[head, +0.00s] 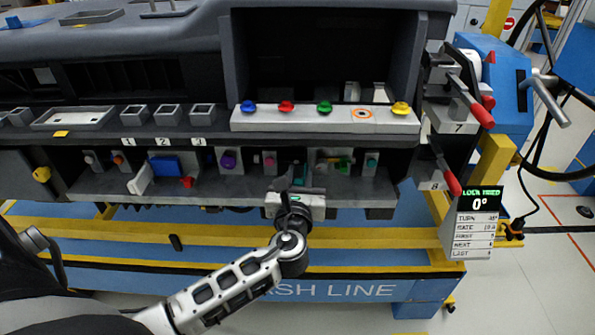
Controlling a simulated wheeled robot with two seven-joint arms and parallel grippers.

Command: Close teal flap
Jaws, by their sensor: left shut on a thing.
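My left gripper (291,182) reaches up from below to the front of the lower shelf, its fingers pointing into the open bay under the dashboard. It is shut, with a small teal part, which I take for the teal flap (298,171), showing at its fingertips. The fingers and wrist hide most of this part, so how far the flap stands open cannot be told. Another small teal piece (372,160) sits further right in the same bay, apart from the gripper. My right gripper is not in view.
The lower shelf (230,188) holds a blue block (166,166), a purple knob (228,160) and a white tilted plate (140,179). Coloured knobs line the light panel (300,118) above. Red-handled levers (481,115) stand at right. A display (478,205) reads "LOCK TRIED 0°".

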